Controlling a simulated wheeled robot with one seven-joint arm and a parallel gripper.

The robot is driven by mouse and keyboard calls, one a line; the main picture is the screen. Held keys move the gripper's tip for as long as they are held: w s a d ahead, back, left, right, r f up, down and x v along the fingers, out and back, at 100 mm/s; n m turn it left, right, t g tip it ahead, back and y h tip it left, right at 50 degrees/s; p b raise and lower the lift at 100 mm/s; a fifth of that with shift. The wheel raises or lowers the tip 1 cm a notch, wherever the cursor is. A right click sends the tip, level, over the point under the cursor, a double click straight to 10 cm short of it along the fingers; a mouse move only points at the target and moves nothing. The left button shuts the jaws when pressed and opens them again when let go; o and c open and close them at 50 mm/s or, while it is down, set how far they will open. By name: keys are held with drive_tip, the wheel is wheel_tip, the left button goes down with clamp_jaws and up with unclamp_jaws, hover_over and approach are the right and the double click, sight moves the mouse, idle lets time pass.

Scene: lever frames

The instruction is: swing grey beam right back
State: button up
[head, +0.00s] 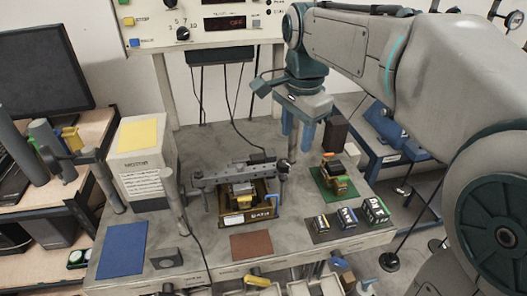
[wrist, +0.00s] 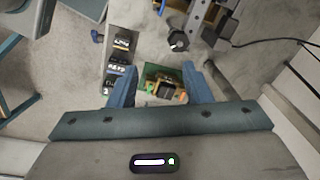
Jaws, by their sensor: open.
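The grey beam (head: 228,173) lies across the brown tray (head: 236,218) near the middle of the workbench. Its right end is by an upright post with a dark knob. In the wrist view, part of the beam (wrist: 211,12) shows at the top, next to a dark knob (wrist: 178,41); the rest is out of frame. My gripper (head: 297,145) is open and empty, with its blue fingers pointing down, right of and behind the beam's right end. In the wrist view, my gripper (wrist: 161,88) has its fingers apart above the green board, away from the beam.
A green board (head: 325,184) with a yellow-black part sits right of the tray. Several small labelled blocks (head: 347,217) stand at the front right. A grey post (head: 174,200) stands left of the tray. A dark brown block (head: 336,132) is at the back right.

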sight(261, 167)
drive_tip(key=w+a+m+g, duration=0.1)
drive_tip(key=w+a+m, duration=0.3)
drive_tip(key=a, duration=0.4)
drive_tip(key=shift+m, duration=0.3)
drive_tip(key=f, duration=1.2)
drive_tip(key=shift+w+d+f+b, duration=0.1)
drive_tip(key=shift+d+f+b, duration=0.1)
drive_tip(key=shift+f+b, duration=0.2)
clamp_jaws()
